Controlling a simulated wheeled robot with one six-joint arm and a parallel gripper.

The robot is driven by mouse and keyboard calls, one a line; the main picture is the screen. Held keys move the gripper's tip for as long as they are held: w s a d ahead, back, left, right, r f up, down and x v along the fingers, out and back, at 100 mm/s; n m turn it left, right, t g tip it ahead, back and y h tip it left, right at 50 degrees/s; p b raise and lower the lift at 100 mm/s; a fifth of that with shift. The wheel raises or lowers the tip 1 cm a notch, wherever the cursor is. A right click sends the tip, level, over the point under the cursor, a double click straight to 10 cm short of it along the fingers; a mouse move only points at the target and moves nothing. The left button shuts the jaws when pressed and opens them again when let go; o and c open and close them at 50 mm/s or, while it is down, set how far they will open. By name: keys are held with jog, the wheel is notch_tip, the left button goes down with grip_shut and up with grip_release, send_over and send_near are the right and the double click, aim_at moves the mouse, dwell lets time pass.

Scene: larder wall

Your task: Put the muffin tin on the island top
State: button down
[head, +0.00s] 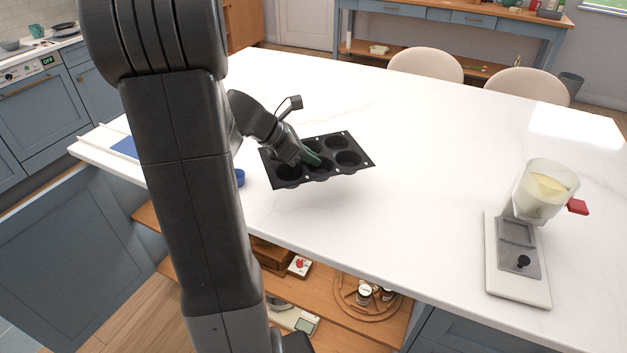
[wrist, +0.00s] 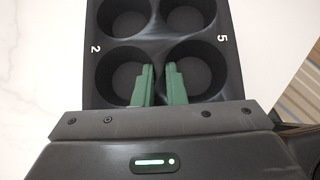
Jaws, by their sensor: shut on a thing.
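The muffin tin (head: 343,143) is dark and has several round cups. In the head view it is over the white island top (head: 420,160), with a soft shadow beneath it, so it seems held slightly above or near the surface. My gripper (head: 311,158) reaches in from the left and is shut on the tin. In the wrist view the green fingers of my gripper (wrist: 160,86) are close together on the wall between two cups of the muffin tin (wrist: 156,45). The near part of the tin is hidden by the gripper body.
A blue item (head: 240,177) lies partly hidden behind my arm, near the island's front edge. Open shelves (head: 330,300) are below the front. Two chairs (head: 425,65) stand at the far side. The island's middle is clear.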

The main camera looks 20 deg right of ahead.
aim_at(276, 165)
notch_tip(276, 165, down, 8)
jog(key=shift+s+f+b, duration=0.1)
jog(key=shift+f+b, duration=0.05)
jog(key=shift+b, duration=0.2)
jog(key=shift+f, duration=0.25)
jog(key=c, duration=1.5)
grip_release()
jog(key=shift+a+r, duration=0.25)
jog(key=shift+r, duration=0.25)
jog(key=v, duration=1.1)
jog(key=shift+a+r, duration=0.1)
jog(key=shift+a, duration=0.05)
